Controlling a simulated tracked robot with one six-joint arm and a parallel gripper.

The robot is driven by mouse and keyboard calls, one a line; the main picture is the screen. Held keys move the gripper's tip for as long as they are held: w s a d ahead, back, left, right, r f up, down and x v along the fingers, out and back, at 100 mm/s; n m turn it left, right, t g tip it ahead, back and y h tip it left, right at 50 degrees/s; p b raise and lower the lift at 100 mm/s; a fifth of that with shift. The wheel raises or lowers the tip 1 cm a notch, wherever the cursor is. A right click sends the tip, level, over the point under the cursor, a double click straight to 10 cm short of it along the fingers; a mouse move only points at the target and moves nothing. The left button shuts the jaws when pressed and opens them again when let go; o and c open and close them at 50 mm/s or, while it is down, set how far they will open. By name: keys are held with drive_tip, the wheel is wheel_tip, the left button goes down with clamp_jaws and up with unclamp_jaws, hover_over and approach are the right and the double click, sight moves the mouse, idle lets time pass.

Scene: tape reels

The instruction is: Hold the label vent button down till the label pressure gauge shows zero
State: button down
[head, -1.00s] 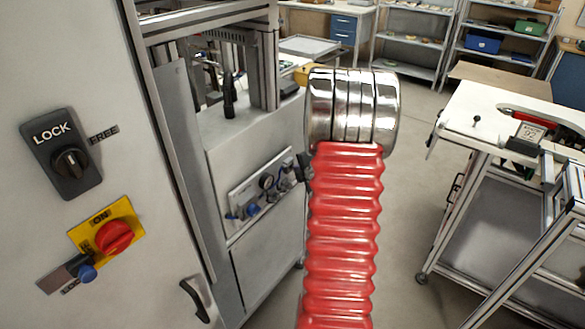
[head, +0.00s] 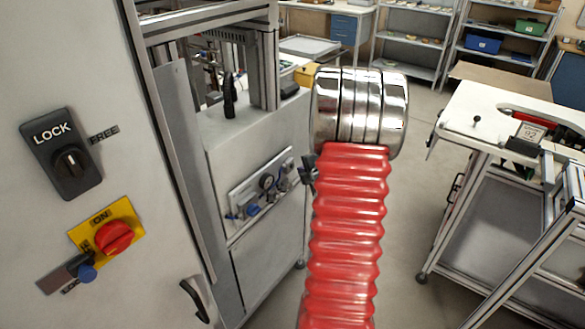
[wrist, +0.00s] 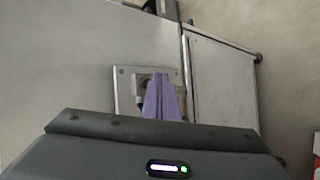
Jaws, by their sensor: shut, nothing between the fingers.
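A pale pneumatic panel (head: 237,197) is fixed to the side of the grey machine. It carries a round dark-rimmed gauge (head: 267,182), a blue part (head: 251,210) and other small fittings. The gauge needle and any labels are too small to read, and I cannot tell which fitting is the label vent button. In the wrist view the panel (wrist: 121,90) lies beyond my gripper (wrist: 160,76), whose purple fingers are shut and empty. The fingers hide much of the panel; I cannot tell whether they touch it. My red arm hides part of the head view.
A white cabinet with a LOCK switch (head: 62,155) and a red rotary switch (head: 114,237) stands at left. A white-topped cart (head: 470,115) stands at right. Shelves line the back. Grey floor (head: 405,215) is clear between machine and cart.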

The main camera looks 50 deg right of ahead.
drive_tip(key=s, duration=0.4)
drive_tip(key=shift+s+d, duration=0.25)
drive_tip(key=shift+s, duration=0.15)
idle(0.6)
